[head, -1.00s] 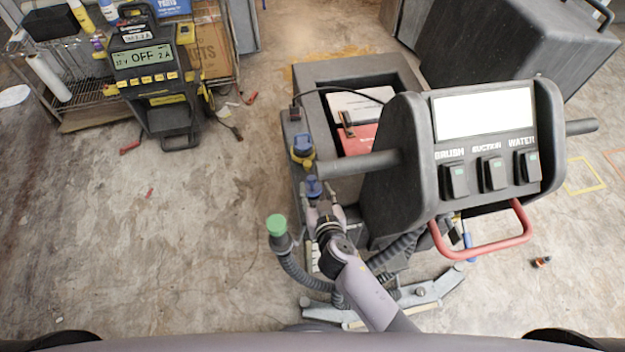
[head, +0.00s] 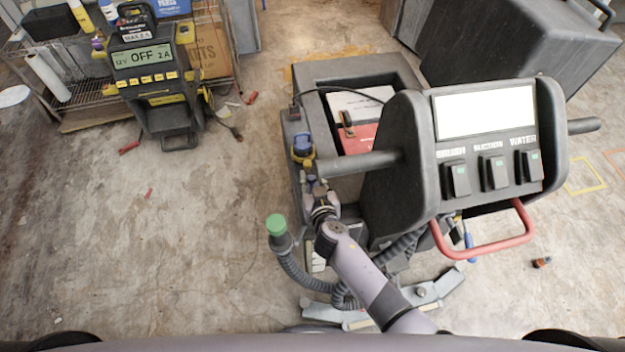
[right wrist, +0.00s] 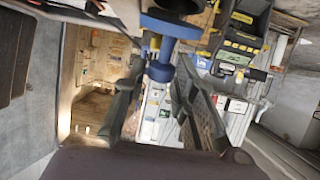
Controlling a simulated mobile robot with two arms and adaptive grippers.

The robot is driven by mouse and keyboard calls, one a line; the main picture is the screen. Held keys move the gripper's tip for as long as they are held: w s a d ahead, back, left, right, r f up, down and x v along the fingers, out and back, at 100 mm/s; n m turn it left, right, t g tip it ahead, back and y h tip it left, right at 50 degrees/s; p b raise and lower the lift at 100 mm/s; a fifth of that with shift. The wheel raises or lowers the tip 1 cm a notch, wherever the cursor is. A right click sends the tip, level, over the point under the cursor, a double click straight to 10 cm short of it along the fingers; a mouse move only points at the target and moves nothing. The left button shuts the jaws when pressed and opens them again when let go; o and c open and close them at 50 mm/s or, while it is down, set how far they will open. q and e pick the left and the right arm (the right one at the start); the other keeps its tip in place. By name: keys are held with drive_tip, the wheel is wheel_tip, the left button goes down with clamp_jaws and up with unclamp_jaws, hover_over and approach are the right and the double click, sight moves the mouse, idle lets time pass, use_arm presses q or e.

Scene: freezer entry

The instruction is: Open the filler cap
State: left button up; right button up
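A dark blue cap with a yellow collar (head: 303,145), seemingly the filler cap, sits on the left side of the machine, just left of its grey handlebar. It looks closed. My right gripper (head: 318,188) is below it in the head view, beside the machine. In the right wrist view the right gripper (right wrist: 160,78) has its two fingers apart. A blue flared part (right wrist: 164,50) reaches between the fingertips, with clear gaps on both sides. I cannot tell whether the flared part belongs to the cap. My left gripper is out of view.
The grey handlebar (head: 360,163) juts out close to the right gripper. A ribbed hose with a green cap (head: 276,225) stands left of my right arm. A battery charger (head: 150,80) and shelf are at back left. The floor at left is mostly clear.

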clamp_jaws()
idle(0.4)
